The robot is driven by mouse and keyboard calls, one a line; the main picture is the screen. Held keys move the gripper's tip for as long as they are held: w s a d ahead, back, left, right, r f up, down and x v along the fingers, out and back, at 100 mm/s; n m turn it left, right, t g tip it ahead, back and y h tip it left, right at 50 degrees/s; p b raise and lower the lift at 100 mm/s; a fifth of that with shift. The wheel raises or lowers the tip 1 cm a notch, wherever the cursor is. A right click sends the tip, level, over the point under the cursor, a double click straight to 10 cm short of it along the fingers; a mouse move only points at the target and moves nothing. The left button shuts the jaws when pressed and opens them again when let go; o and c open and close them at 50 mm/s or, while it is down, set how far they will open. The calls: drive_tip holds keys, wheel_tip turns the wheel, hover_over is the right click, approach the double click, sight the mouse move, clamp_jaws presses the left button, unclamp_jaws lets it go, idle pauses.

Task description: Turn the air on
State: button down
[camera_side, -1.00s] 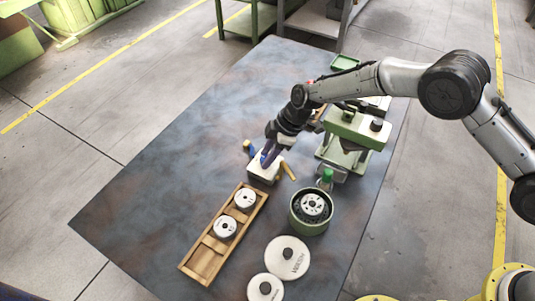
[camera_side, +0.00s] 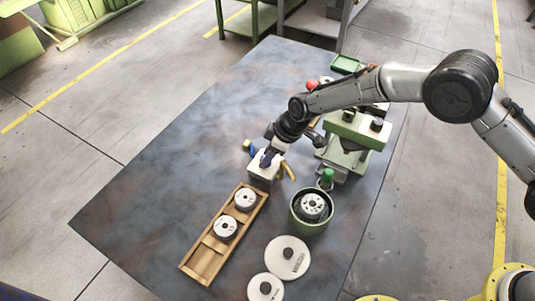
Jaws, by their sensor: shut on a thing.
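A small white block (camera_side: 261,173), which looks like the air valve, stands near the middle of the dark table. A blue-and-yellow piece (camera_side: 248,147) shows at its back left and a yellow piece (camera_side: 290,171) at its right. My gripper (camera_side: 267,159) reaches down onto the top of the block and is shut on it or on a part of it. My fingers hide the held part, so I cannot tell the valve's position.
A green machine (camera_side: 352,135) stands close on the right. A round green container (camera_side: 311,222) is in front of it. A wooden tray (camera_side: 205,263) with two white discs and two larger white lids (camera_side: 288,256) lie nearer. The table's left side is clear.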

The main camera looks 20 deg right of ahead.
drive_tip(key=m+h, duration=0.1)
drive_tip(key=m, duration=0.2)
drive_tip(key=m+t+h, duration=0.1)
drive_tip(key=m, duration=0.2)
drive_tip(key=shift+s+a+m+t, duration=0.1)
drive_tip(key=shift+a+m+t, duration=0.05)
drive_tip(key=shift+m+t, duration=0.15)
drive_tip(key=m+h, duration=0.1)
drive_tip(key=m, duration=0.2)
drive_tip(key=shift+m+h, duration=0.3)
drive_tip(key=shift+a+m+h, duration=0.1)
drive_tip(key=shift+m+h, duration=0.6)
drive_tip(key=shift+m, duration=1.1)
drive_tip(key=shift+f, duration=0.1)
drive_tip(key=c, duration=0.5)
unclamp_jaws()
drive_tip(key=v, duration=1.4)
